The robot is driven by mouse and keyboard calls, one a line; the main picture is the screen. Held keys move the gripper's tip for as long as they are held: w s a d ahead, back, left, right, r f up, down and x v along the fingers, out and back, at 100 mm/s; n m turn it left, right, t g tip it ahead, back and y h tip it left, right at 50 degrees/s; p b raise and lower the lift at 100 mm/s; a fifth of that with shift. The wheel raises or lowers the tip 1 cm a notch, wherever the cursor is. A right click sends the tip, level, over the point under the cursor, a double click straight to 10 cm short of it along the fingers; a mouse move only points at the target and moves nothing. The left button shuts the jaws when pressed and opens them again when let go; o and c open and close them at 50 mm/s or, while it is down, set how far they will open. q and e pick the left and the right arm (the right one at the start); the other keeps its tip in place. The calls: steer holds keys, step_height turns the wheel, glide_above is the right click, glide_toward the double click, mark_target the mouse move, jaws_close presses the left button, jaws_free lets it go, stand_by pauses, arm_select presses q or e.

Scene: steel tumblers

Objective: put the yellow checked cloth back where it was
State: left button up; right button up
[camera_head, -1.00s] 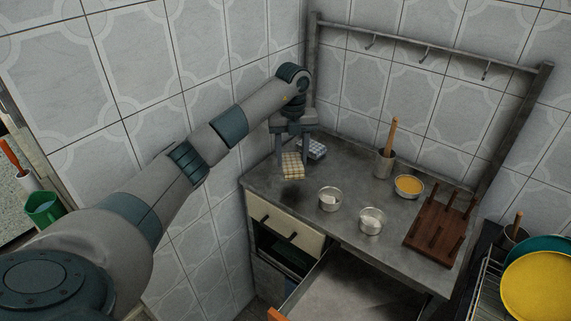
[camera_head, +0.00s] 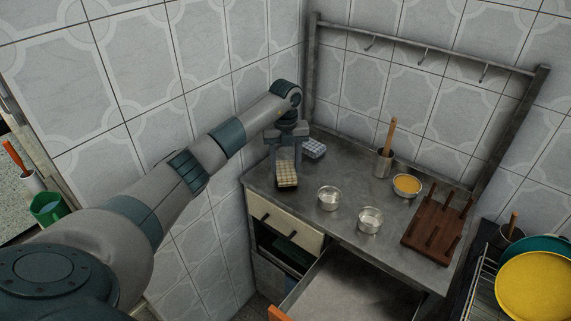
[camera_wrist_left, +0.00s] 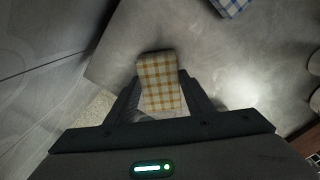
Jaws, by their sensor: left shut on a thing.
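The yellow checked cloth (camera_head: 287,175) is a small folded block at the left end of the grey counter (camera_head: 345,164). My left gripper (camera_head: 286,172) points down and is shut on it. In the left wrist view the cloth (camera_wrist_left: 160,82) sits between the two fingers of the gripper (camera_wrist_left: 162,98). The cloth is at or just above the counter top; I cannot tell whether it touches. My right gripper is not in view.
A blue checked cloth (camera_head: 313,148) lies just behind. Two steel tumblers (camera_head: 329,198) (camera_head: 370,220) stand to the right. A pot with a wooden handle (camera_head: 384,161), a yellow-filled bowl (camera_head: 407,186) and a wooden rack (camera_head: 437,228) are farther right. An open drawer (camera_head: 350,284) juts out in front.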

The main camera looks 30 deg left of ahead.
arm_select(q)
steer(key=shift+f, duration=0.6)
steer(key=o, duration=1)
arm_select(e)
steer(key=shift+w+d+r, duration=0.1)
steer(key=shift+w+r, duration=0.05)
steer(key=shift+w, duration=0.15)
arm_select(q)
steer(key=shift+r, duration=0.15)
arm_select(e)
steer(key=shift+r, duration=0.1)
arm_select(q)
steer(key=shift+r, duration=0.15)
